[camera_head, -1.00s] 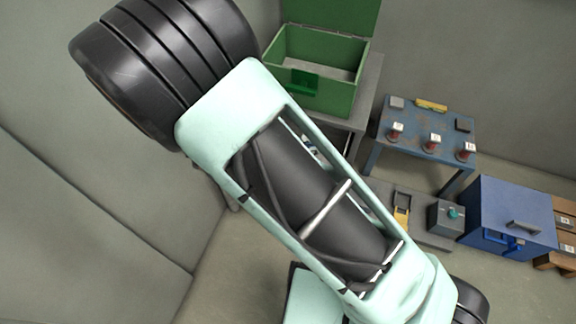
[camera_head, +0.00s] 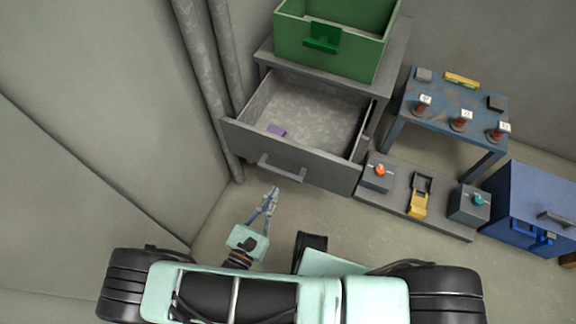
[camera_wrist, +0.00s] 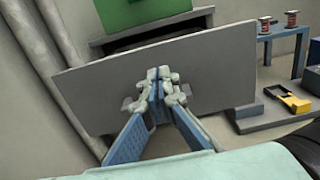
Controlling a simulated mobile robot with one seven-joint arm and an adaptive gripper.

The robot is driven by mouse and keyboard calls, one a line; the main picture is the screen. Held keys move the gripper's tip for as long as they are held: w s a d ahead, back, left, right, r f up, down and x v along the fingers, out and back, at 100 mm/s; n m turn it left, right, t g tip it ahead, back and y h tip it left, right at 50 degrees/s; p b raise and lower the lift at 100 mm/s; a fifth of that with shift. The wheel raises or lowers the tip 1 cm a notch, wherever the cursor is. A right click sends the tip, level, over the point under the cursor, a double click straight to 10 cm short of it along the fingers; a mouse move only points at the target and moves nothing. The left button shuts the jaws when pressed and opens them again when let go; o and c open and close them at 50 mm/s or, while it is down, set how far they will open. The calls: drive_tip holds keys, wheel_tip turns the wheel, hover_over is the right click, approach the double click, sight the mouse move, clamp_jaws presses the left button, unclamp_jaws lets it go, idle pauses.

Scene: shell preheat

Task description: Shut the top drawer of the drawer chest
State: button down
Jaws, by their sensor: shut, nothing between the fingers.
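The grey drawer chest (camera_head: 396,62) stands against the wall with its top drawer (camera_head: 310,115) pulled far out. A small purple block (camera_head: 276,130) lies inside the drawer. The drawer's bar handle (camera_head: 282,168) is on its front panel. My gripper (camera_head: 273,194) is shut and empty, just in front of the panel and slightly below the handle in the head view. In the wrist view the fingertips (camera_wrist: 165,85) overlap the middle of the drawer front (camera_wrist: 228,72) and hide most of the handle. I cannot tell whether they touch it.
An open green box (camera_head: 350,58) sits on the chest. To the right are a blue table (camera_head: 440,106) with several small items, a low grey platform (camera_head: 395,203) with devices, and a blue cabinet (camera_head: 530,205). Pipes (camera_head: 215,85) run along the wall at left.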

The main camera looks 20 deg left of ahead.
sight(296, 149)
drive_tip(key=w, duration=0.4)
drive_tip(key=w+b, duration=0.1)
drive_tip(key=w, duration=0.4)
drive_tip(key=w+d+b, duration=0.1)
drive_tip(key=w, duration=0.4)
drive_tip(key=shift+d, duration=0.1)
